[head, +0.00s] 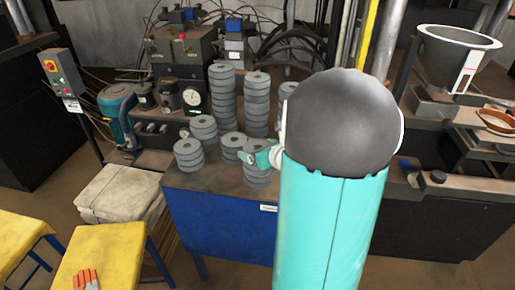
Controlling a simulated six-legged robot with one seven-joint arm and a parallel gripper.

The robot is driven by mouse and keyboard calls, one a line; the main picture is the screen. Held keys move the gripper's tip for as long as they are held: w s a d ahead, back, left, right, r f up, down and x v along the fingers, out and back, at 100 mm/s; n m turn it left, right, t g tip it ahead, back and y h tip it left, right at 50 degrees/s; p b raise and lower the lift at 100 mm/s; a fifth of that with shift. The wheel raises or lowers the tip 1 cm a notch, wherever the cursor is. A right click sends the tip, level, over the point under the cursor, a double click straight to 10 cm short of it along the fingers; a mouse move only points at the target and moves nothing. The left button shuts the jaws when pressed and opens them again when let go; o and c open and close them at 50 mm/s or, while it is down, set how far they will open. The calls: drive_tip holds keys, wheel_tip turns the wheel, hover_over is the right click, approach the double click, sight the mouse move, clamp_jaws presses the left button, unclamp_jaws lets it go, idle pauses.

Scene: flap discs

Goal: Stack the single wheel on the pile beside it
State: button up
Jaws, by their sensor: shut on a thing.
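My gripper (258,157), small and teal in the head view, is at the front edge of the blue bench's top. It is shut on a grey wheel (260,144), which is partly hidden by the fingers and my arm. A short pile of grey wheels (257,175) stands directly below the gripper, near the bench's front edge. Whether the held wheel touches this pile cannot be told. Another short pile (232,147) stands just to the left of the gripper.
More short piles stand at the left (188,155) and behind it (203,130). Tall stacks (222,95) and (257,105) rise behind the gripper. My arm hides the bench's right part. A machine with a gauge (191,96) stands at the back left.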

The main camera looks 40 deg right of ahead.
drive_tip(key=shift+s+d, duration=0.1)
drive_tip(key=shift+s, duration=0.05)
drive_tip(key=o, duration=1.1)
drive_tip(key=shift+f, duration=0.1)
drive_tip(key=shift+r, duration=0.2)
drive_tip(key=v, duration=1.2)
drive_tip(key=w+a+r+n+g+y, duration=0.2)
drive_tip(key=a+n+g+y, duration=0.3)
drive_tip(key=a+n, duration=1.3)
drive_tip(key=shift+s+a+r+n+g+h, duration=0.5)
drive_tip(key=shift+s+a+n, duration=1.2)
drive_tip(key=shift+n, duration=1.55)
drive_tip(key=shift+s+a+r+n+g+h, duration=0.45)
drive_tip(key=shift+s+a+r+n+h, duration=0.35)
drive_tip(key=shift+a+n, duration=2)
drive_tip(key=shift+s+a+r+n+g+h, duration=0.45)
drive_tip(key=shift+s+a+n, duration=1.05)
drive_tip(key=shift+n, duration=2.15)
